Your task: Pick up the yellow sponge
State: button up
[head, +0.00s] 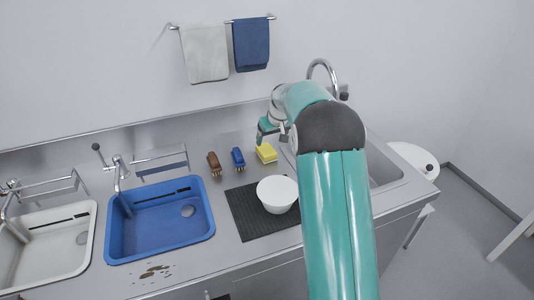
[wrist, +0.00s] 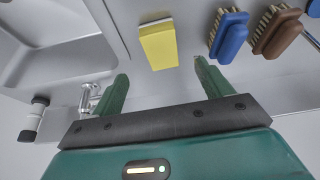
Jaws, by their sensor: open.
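The yellow sponge (head: 266,153) lies on the steel counter at the back, to the right of a blue brush and behind the white bowl. In the wrist view the sponge (wrist: 158,45) is a yellow block with a pale layer along one edge. My gripper (wrist: 158,80) is open and empty, with its two green fingers apart. The sponge shows beyond the fingertips, between their lines, and nothing touches it. In the head view my gripper (head: 262,132) is just above and beside the sponge, partly hidden by my arm.
The blue brush (head: 238,158) and brown brush (head: 214,164) stand left of the sponge. A white bowl (head: 277,194) sits on a dark ribbed mat (head: 245,221). A blue basin (head: 160,246) is farther left. A steel sink (head: 383,174) lies to the right.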

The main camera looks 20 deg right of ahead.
aim_at(267, 150)
jog(key=x, duration=0.9)
jog(key=shift+w+f, duration=0.2)
jog(key=shift+f, duration=0.1)
jog(key=shift+c, duration=0.5)
jog(key=c, duration=1)
